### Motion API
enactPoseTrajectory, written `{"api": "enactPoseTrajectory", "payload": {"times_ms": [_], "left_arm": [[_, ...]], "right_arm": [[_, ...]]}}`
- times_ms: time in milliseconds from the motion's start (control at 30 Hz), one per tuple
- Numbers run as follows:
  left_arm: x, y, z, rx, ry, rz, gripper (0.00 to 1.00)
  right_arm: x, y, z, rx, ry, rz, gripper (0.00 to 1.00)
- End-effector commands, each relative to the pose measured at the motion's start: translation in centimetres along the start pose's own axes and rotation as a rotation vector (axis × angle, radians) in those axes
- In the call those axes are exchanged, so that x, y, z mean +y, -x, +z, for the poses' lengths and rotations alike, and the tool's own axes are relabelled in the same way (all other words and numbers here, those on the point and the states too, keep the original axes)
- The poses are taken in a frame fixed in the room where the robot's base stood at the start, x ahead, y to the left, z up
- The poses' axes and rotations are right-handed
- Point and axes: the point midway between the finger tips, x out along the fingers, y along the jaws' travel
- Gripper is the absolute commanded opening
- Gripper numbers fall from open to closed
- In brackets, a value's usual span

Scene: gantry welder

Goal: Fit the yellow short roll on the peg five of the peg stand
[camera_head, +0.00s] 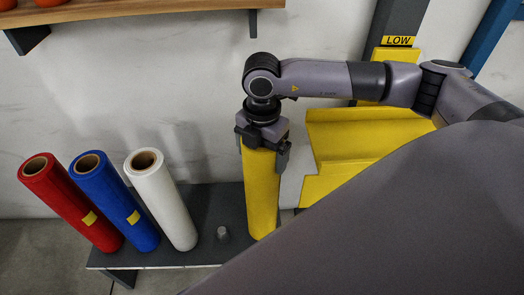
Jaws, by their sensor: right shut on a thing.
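The yellow short roll (262,195) stands about upright at the right part of the dark peg stand (205,205). My right gripper (262,150) comes down from above and is shut on the roll's top end, with a finger on each side. The roll's lower end is at or close to the stand's top. Any peg under it is hidden, so I cannot tell whether the roll is around a peg. A short bare grey peg (223,233) stands just left of the roll. My left gripper is not in view.
A red roll (68,203), a blue roll (115,203) and a white roll (163,202) stand in a row on the stand's left. A yellow bent structure (345,140) is behind on the right. A wooden shelf (140,10) hangs above left.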

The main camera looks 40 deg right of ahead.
Motion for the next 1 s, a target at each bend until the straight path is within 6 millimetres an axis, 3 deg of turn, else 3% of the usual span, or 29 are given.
{"api": "enactPoseTrajectory", "payload": {"times_ms": [1000], "left_arm": [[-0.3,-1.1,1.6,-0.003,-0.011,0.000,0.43]], "right_arm": [[0.2,-2.1,0.0,0.001,0.000,0.010,0.08]]}}
